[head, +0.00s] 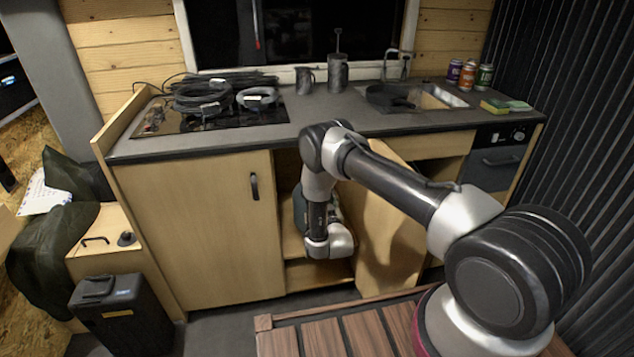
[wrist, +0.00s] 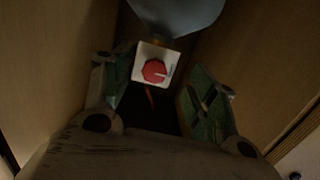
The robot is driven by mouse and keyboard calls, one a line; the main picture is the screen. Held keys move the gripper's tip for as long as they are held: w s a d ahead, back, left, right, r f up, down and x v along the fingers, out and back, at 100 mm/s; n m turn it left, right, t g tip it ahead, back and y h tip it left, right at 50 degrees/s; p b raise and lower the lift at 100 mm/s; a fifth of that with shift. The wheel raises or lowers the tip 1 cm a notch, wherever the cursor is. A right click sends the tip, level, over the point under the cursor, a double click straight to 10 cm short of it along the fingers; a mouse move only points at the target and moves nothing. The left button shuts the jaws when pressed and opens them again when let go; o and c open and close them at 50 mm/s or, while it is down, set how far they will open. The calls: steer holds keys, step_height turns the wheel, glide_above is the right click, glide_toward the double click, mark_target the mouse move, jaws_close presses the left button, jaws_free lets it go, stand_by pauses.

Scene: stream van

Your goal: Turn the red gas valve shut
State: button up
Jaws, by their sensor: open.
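The red gas valve (wrist: 154,71) is a round red knob on a white square plate in the wrist view. It sits ahead of my gripper (wrist: 152,100), roughly between the two fingers and a little beyond them. The fingers are spread apart with green pads, and nothing is between them. In the head view my arm reaches into the open cupboard under the counter, and the valve and my fingertips are hidden there by the arm.
A grey rounded object (wrist: 178,12), perhaps a gas bottle, is just above the valve. The open cupboard door (head: 392,235) stands right of my arm, and the closed door (head: 205,230) is on the left. Cupboard walls are close on both sides of my gripper.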

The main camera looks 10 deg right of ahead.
steer(key=w+r+t, duration=0.1)
steer(key=w+r, duration=0.1)
steer(key=w, duration=0.5)
steer(key=shift+w+r, duration=0.2)
steer(key=shift+w, duration=0.2)
steer(key=shift+c, duration=0.2)
steer(key=c, duration=1)
